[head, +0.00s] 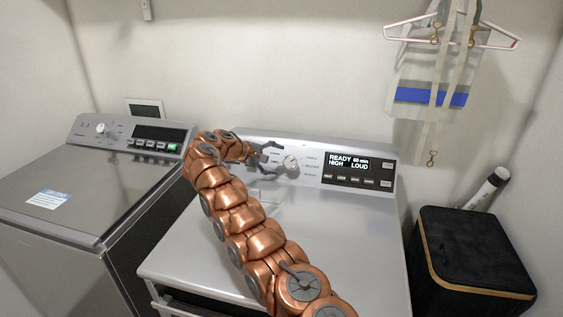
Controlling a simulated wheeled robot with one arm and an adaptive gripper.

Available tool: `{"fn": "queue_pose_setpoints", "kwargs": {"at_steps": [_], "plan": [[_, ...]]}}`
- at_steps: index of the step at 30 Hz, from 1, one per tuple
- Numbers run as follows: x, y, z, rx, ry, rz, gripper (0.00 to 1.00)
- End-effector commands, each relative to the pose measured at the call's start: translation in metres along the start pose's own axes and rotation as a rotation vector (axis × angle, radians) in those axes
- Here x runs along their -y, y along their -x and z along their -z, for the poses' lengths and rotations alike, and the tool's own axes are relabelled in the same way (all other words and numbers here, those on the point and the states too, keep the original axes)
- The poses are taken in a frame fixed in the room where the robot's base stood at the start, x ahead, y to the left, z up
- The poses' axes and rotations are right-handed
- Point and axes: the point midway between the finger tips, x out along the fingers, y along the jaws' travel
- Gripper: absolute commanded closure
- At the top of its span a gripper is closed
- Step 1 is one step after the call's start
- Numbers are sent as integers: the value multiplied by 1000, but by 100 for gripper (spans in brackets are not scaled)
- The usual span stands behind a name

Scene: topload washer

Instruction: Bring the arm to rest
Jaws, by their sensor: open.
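My copper-coloured segmented arm reaches from the lower right up over the front appliance's white top. My gripper (268,160) is at the arm's far end, open, with grey fingers just left of the round dial (291,163) on the control panel (318,150). The fingers are very close to the dial; I cannot tell whether they touch it. Nothing shows between the fingers. The panel's display (348,162) reads READY 60 min HIGH LOUD.
A black box (470,255) with a tan edge is at the right. A hanger (490,38) with straps hangs on the wall above it. The white top (340,235) right of my arm is clear.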

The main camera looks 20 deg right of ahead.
Motion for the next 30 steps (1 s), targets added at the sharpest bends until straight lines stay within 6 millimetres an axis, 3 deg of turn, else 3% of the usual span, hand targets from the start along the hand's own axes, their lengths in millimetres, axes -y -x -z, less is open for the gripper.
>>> {"fn": "queue_pose_setpoints", "kwargs": {"at_steps": [5, 20, 30], "plan": [[0, 8, 0, -1, 0, 0, 20], [-1, 9, 0, -2, 0, 1, 20], [-21, 18, -21, -18, 11, 47, 20]]}}
